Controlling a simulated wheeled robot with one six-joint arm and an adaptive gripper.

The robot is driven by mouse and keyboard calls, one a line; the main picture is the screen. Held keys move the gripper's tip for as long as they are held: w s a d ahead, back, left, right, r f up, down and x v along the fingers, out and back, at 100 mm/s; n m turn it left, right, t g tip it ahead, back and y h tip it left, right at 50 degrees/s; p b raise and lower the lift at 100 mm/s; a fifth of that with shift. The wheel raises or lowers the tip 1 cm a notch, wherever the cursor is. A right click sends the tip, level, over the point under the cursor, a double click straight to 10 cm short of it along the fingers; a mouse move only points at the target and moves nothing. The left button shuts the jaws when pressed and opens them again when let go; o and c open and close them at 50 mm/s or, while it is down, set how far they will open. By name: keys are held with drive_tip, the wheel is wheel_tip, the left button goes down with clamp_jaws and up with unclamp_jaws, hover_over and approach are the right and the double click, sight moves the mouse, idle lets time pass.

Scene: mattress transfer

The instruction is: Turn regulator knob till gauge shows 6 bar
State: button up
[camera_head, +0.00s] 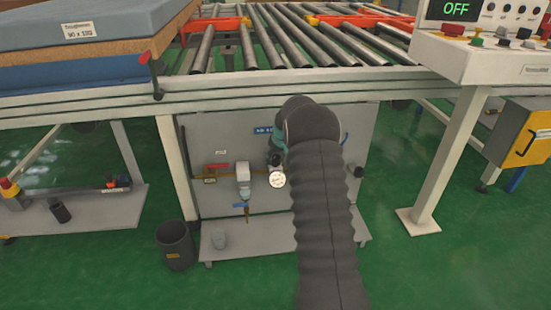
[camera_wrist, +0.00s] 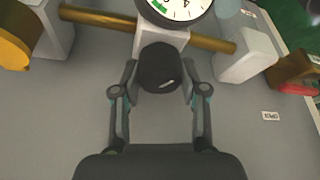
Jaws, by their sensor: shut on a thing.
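The dark regulator knob (camera_wrist: 159,66) is in the wrist view, with a small pale mark on its face. My gripper (camera_wrist: 160,80) has one finger on each side of it and is shut on it. The white round pressure gauge (camera_wrist: 177,6) is just beyond the knob, cut off by the top edge. A "4" shows on its dial, but I cannot read the needle. In the head view the gauge (camera_head: 277,180) hangs on the grey panel (camera_head: 340,125), too small to read.
A brass pipe (camera_wrist: 105,20) runs past the gauge. A filter unit (camera_head: 243,175) and a red-handled valve (camera_head: 213,170) are left of the gauge. The roller conveyor (camera_head: 300,85) is above the panel. A dark bin (camera_head: 174,245) stands on the floor at lower left.

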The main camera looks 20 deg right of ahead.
drive_tip(key=shift+m, duration=0.4)
drive_tip(key=shift+m+h, duration=0.6)
drive_tip(key=shift+m, duration=0.4)
drive_tip(key=m+h, duration=0.1)
drive_tip(key=m, duration=0.1)
drive_tip(key=shift+f+m+b, duration=0.15)
drive_tip(key=shift+m+b, duration=0.15)
drive_tip(key=m+g+h+b, duration=0.1)
drive_tip(key=m+b, duration=0.1)
drive_tip(key=m, duration=0.1)
drive_tip(key=shift+m, duration=0.3)
drive_tip(key=m+g+b, duration=0.1)
drive_tip(key=m, duration=0.1)
drive_tip(key=shift+m+h, duration=0.4)
drive_tip(key=m+g, duration=0.1)
drive_tip(key=m, duration=0.1)
drive_tip(key=m+g, duration=0.1)
drive_tip(key=m, duration=0.2)
drive_tip(key=shift+h, duration=0.4)
drive_tip(key=shift+m+g+p, duration=0.9)
drive_tip(key=shift+m+p, duration=0.25)
drive_tip(key=shift+m, duration=1.05)
